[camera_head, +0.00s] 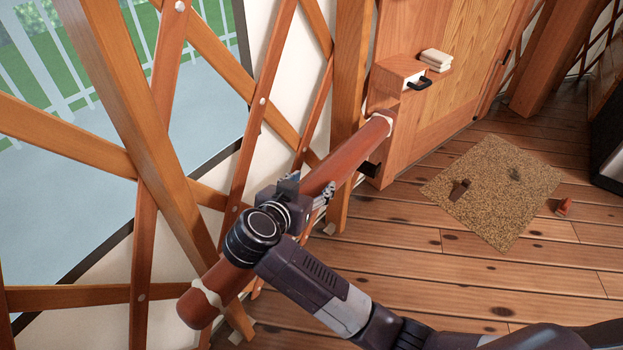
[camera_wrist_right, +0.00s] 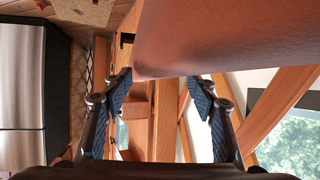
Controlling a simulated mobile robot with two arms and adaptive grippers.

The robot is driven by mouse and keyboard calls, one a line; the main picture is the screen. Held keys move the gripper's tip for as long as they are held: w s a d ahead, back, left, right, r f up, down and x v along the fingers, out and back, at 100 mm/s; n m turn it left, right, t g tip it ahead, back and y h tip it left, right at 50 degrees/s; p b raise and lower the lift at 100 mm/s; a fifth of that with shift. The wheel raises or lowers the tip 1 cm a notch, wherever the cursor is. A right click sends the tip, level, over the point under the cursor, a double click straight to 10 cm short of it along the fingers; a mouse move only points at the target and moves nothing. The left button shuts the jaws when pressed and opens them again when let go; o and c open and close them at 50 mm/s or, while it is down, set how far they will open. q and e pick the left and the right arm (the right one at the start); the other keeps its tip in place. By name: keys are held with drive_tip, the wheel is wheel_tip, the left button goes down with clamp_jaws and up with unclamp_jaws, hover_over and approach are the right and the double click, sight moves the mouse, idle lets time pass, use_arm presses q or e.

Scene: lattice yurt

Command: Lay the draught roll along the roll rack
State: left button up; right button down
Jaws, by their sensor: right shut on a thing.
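The draught roll (camera_head: 345,158) is a long reddish-brown cylinder with pale ties near both ends. It slants in the air from lower left to upper right, in front of the lattice wall. My right gripper (camera_head: 308,192) is shut on it near the middle and hides part of it. In the right wrist view the roll (camera_wrist_right: 230,35) fills the upper right, at the fingertips of my right gripper (camera_wrist_right: 162,82). I cannot make out the roll rack for certain. My left gripper is not in view.
The lattice wall (camera_head: 145,240) runs close along the left. A wooden door (camera_head: 465,75) stands beyond, with a box, black handle and pale stack (camera_head: 437,59). A speckled mat (camera_head: 510,205) lies on the floor, near a small orange-brown object (camera_head: 564,206). The plank floor between is clear.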

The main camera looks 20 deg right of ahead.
drive_tip(key=shift+f, duration=0.7)
drive_tip(key=shift+f+b, duration=0.85)
drive_tip(key=shift+f, duration=0.7)
drive_tip(key=c, duration=0.8)
unclamp_jaws()
drive_tip(key=shift+s+f, duration=0.1)
drive_tip(key=shift+f, duration=0.05)
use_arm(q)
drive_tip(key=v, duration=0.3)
use_arm(e)
drive_tip(key=p+v, duration=0.1)
drive_tip(key=v, duration=0.2)
drive_tip(key=shift+s+a+r, duration=0.25)
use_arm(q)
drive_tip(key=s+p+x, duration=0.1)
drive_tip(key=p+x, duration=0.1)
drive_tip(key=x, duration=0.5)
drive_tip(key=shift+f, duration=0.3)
use_arm(e)
drive_tip(key=v, duration=0.8)
drive_tip(key=shift+s, duration=0.1)
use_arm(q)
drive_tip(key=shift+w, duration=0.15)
